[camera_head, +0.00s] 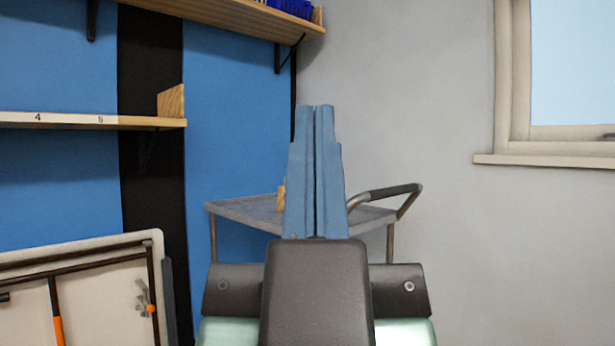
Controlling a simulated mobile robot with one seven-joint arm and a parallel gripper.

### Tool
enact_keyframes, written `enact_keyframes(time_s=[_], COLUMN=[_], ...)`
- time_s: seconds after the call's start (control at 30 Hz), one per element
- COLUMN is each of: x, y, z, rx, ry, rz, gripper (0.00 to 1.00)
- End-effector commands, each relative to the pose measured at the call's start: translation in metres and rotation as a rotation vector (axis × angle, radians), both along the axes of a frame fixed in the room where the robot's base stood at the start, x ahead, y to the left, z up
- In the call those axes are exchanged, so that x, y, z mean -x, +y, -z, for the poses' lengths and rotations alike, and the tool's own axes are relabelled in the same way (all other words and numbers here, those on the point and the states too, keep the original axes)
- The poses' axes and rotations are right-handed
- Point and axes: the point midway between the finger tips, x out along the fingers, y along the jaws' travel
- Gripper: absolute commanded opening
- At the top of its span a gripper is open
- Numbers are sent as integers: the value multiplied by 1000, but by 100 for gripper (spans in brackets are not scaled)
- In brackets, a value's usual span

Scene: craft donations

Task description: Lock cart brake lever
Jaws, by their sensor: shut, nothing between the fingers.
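A grey cart (237,209) stands by the back wall, behind my gripper. Its flat top and two of its legs show, and a dark-gripped push handle (390,192) rises at its right end. My gripper (315,112) points up and away in the middle of the view, its two blue fingers shut together and empty. It hides the middle of the cart top, and my gripper body hides the cart's lower part. I cannot make out the brake lever or the wheels.
A folded table (100,290) with dark metal legs leans at the lower left. A wooden shelf (60,120) and a higher shelf (215,18) with a blue basket (290,7) jut from the wall. A window sill (540,161) is at right. A small tan piece (281,198) shows beside my fingers.

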Motion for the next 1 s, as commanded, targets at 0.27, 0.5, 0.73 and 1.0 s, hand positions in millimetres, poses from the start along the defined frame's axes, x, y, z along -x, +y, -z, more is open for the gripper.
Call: enact_keyframes(time_s=[0.27, 0.5, 0.73, 1.0], x=[0, 0, 0, 0], y=[0, 0, 0, 1], z=[-100, -183, -262, -354], rx=[0, 0, 0, 0], ry=[-1, -1, -1, -1], rz=[0, -1, -1, -1], gripper=[0, 0, 0, 0])
